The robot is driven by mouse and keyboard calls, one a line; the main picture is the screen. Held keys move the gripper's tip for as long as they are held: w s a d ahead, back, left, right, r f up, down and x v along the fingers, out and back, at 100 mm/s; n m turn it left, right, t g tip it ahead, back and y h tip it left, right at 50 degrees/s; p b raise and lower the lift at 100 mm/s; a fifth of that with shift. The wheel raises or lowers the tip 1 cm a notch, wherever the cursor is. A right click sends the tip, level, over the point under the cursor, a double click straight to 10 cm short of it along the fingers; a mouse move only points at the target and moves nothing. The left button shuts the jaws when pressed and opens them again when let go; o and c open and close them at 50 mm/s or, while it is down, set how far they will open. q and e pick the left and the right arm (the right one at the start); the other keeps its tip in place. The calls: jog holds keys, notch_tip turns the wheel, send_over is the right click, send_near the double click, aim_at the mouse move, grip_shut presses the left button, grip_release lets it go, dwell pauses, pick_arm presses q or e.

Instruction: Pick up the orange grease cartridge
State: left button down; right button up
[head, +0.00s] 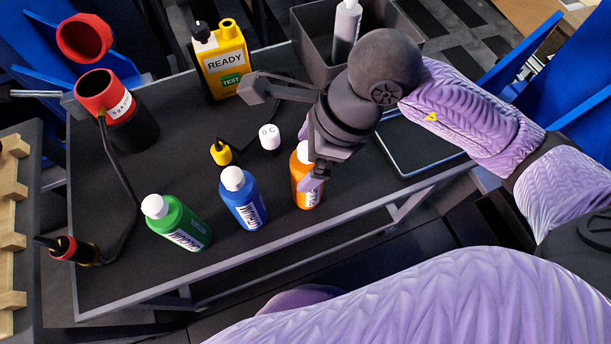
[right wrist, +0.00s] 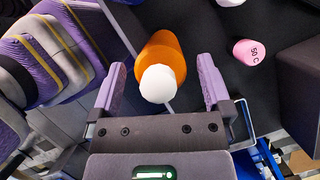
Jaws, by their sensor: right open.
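The orange grease cartridge (head: 306,188) stands on the dark table near its front edge, a white cap on top, partly hidden by my right gripper (head: 309,156). In the right wrist view, the orange body (right wrist: 164,52) and white cap show between the two purple fingers of my right gripper (right wrist: 161,82). The fingers are open, with a visible gap on each side of the cartridge. A blue cartridge (head: 244,205) and a green cartridge (head: 183,226) stand to its left. My left gripper is not in view.
A yellow tester (head: 221,62) marked READY stands at the back, near a grey bin (head: 312,40) with a grey bottle. A white-topped cylinder (head: 269,140) and a yellow-black plug (head: 221,152) stand mid-table. A red-black holder (head: 115,105) is at left. A pink cylinder (right wrist: 250,52) shows in the wrist view.

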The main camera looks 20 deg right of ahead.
jog(key=shift+f, duration=0.1)
jog(key=shift+c, duration=0.3)
grip_shut()
